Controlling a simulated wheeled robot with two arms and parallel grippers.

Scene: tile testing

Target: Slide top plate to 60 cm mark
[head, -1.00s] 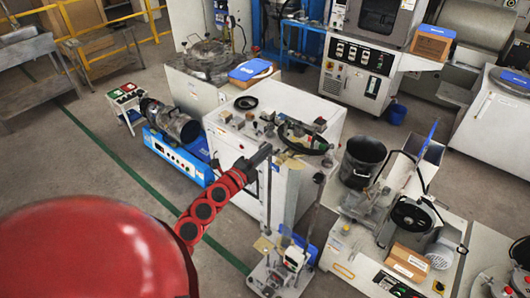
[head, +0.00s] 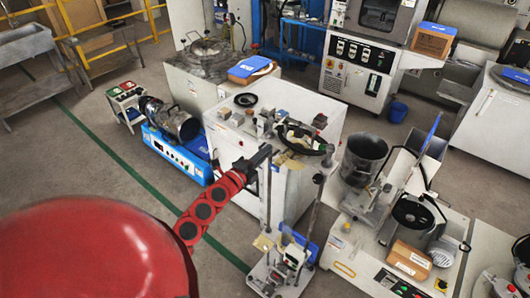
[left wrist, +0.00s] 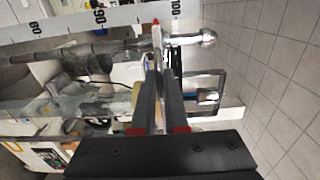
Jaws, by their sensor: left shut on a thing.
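My left gripper (head: 262,156) is at the upper end of the left upright of a tall test stand (head: 270,195). In the left wrist view its dark fingers (left wrist: 160,75) are close together, shut on a thin part that they mostly hide; it appears to be the top plate. A white scale (left wrist: 120,16) with black marks runs along the top of that view. Its numbers are blurred, about 80 to 100. A small red tip (left wrist: 156,22) lies at the scale near the fingertips. A metal rod with a silver knob (left wrist: 208,38) is beside it. My right gripper is out of view.
The stand's base (head: 280,276) is on the floor, with a white cabinet (head: 232,148) behind it. A blue machine (head: 176,150) is at the left. Floor is free at the left.

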